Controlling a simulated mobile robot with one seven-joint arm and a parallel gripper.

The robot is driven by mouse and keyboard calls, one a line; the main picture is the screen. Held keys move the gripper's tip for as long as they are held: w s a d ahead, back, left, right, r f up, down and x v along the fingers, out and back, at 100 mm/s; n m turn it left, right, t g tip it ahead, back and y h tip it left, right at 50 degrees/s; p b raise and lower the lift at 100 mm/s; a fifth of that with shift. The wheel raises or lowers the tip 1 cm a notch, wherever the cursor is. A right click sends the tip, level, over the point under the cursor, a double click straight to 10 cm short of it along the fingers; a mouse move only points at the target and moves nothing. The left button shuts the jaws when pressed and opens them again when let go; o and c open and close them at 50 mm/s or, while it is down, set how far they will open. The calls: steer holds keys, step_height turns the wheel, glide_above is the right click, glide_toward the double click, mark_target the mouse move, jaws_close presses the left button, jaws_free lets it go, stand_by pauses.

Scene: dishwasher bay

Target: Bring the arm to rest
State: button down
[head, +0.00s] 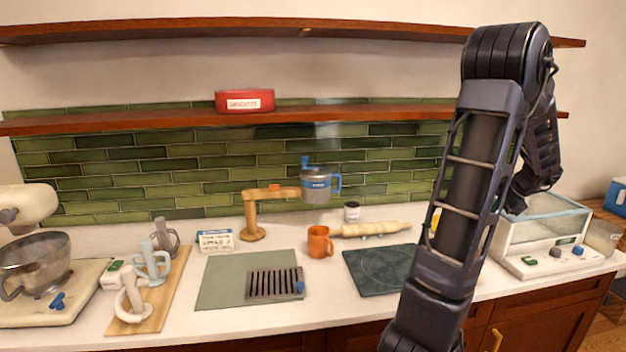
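My arm rises from the bottom right of the head view, bends at the top and folds back down. Its far end, where my gripper (517,203) seems to be, hangs in front of the glass-walled box at the right. My own arm link partly hides it, so I cannot see whether the fingers are open or whether they hold anything.
The glass-walled appliance (545,230) is close behind my arm. A dark mat (375,272), an orange mug (320,243), a rolling pin (385,229), a wooden stand (250,215) with a blue-grey mug (316,185), a mug board (165,290) and a mixer (45,265) fill the counter.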

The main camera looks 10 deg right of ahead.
steer(key=a+r+n+g, duration=0.1)
steer(key=a+r+n, duration=0.2)
steer(key=a, duration=0.6)
steer(key=a+r+n, duration=0.3)
steer(key=a, duration=0.7)
steer(key=a+r+n+g, duration=0.15)
steer(key=a+n, duration=0.25)
steer(key=a, duration=0.5)
steer(key=s+a+n+h, duration=0.1)
steer(key=s+a+n, duration=0.3)
steer(key=s+a, duration=0.2)
steer(key=s+a+r+n+t+h, duration=0.1)
steer(key=s+a+n, duration=0.4)
steer(key=a, duration=0.5)
steer(key=shift+s+a+r+h, duration=0.15)
steer(key=shift+s+a+h, duration=0.25)
steer(key=shift+s, duration=0.3)
